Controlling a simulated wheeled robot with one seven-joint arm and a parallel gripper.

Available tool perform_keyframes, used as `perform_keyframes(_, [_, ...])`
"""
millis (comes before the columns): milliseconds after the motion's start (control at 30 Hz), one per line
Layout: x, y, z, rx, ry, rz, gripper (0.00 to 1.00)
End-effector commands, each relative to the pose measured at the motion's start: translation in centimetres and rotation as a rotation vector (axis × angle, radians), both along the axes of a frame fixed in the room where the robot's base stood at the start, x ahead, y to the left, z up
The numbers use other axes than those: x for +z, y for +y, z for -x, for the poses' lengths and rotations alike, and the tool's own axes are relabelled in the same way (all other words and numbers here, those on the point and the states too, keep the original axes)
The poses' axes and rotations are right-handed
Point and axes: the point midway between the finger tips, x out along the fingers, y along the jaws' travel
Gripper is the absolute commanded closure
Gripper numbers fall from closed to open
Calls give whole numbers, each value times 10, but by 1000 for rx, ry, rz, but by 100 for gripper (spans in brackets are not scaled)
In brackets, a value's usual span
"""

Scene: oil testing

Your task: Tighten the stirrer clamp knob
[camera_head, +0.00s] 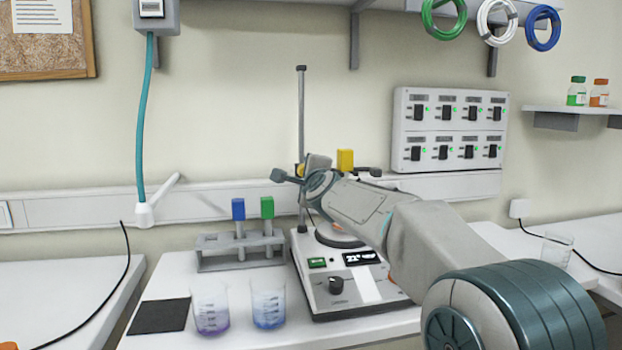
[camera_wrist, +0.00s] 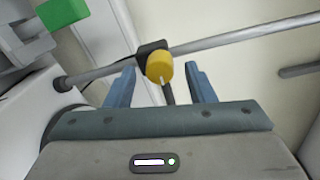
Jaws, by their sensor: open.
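The yellow clamp knob (camera_wrist: 159,66) sits on a black clamp on the metal stand rod (camera_wrist: 220,42). In the wrist view my gripper (camera_wrist: 161,72) is open, with one blue finger on each side of the knob and a visible gap to both. In the head view the upright rod (camera_head: 301,110) rises behind the hotplate stirrer (camera_head: 340,285), which has a lit display and a dark dial. My gripper reaches the rod above the plate there and hides most of the clamp. A yellow block (camera_head: 345,160) shows just behind my wrist.
A grey tube rack (camera_head: 240,262) with blue-capped and green-capped tubes stands left of the stirrer. Two beakers, one purple (camera_head: 211,310) and one blue (camera_head: 268,305), stand in front. A black mat (camera_head: 159,316) lies at left. A switch panel (camera_head: 450,130) is on the wall.

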Motion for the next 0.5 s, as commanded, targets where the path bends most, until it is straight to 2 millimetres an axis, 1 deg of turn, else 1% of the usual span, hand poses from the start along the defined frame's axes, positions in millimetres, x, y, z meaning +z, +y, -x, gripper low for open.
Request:
perform_keyframes(167, [0,-5,17,0,-2,0,51])
perform_keyframes(500, [1,-22,74,-1,-3,0,51])
